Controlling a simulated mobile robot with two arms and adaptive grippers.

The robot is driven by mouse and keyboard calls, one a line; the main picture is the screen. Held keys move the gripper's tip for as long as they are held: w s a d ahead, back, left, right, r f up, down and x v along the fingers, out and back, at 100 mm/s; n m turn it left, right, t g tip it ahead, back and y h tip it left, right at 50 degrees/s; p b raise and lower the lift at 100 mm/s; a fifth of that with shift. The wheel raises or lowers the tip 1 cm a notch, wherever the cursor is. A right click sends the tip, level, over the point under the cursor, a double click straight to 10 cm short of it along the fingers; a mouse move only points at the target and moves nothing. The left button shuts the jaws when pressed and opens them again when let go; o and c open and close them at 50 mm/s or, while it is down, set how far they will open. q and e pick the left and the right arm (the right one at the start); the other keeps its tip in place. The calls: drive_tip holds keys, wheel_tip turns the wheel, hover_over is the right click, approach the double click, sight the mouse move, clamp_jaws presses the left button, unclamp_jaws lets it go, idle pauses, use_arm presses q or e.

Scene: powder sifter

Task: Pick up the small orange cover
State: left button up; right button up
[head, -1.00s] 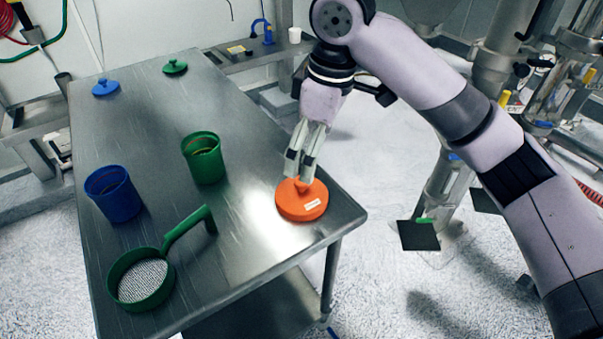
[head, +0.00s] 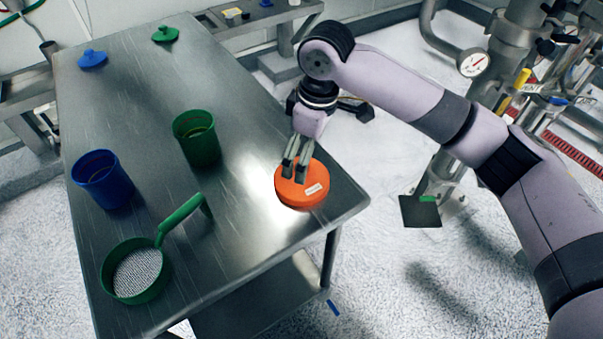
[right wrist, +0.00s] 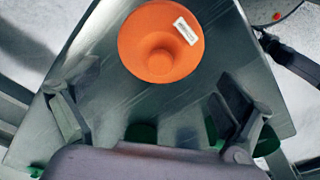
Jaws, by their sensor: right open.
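The small orange cover (head: 314,194) is a round lid with a raised centre knob and a white label. It lies flat on the steel table near its right front corner. It also shows at the top middle of the right wrist view (right wrist: 138,40), with its knob and label uncovered. My right gripper (head: 294,172) points down at the cover in the head view, its fingers overlapping the knob area. In the right wrist view my right gripper (right wrist: 148,98) has its fingers wide apart with nothing between them; I cannot tell the exact height above the cover. My left gripper is out of view.
On the steel table (head: 235,250) stand a blue cup (head: 103,183), a green cup (head: 197,142) and a green-handled sieve (head: 137,275). A blue lid (head: 92,60) and a green lid (head: 165,35) lie at the far end. Table around the cover is clear.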

drive_tip(key=shift+a+f, duration=0.15)
drive_tip(key=shift+f, duration=0.45)
drive_tip(key=f, duration=0.2)
drive_tip(key=f+p, duration=0.1)
drive_tip(key=shift+w+a+f, duration=0.15)
drive_tip(key=shift+a+f, duration=0.15)
drive_tip(key=shift+f, duration=0.3)
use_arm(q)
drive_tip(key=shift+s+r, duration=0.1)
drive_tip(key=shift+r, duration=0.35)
use_arm(e)
drive_tip(key=shift+c, duration=0.2)
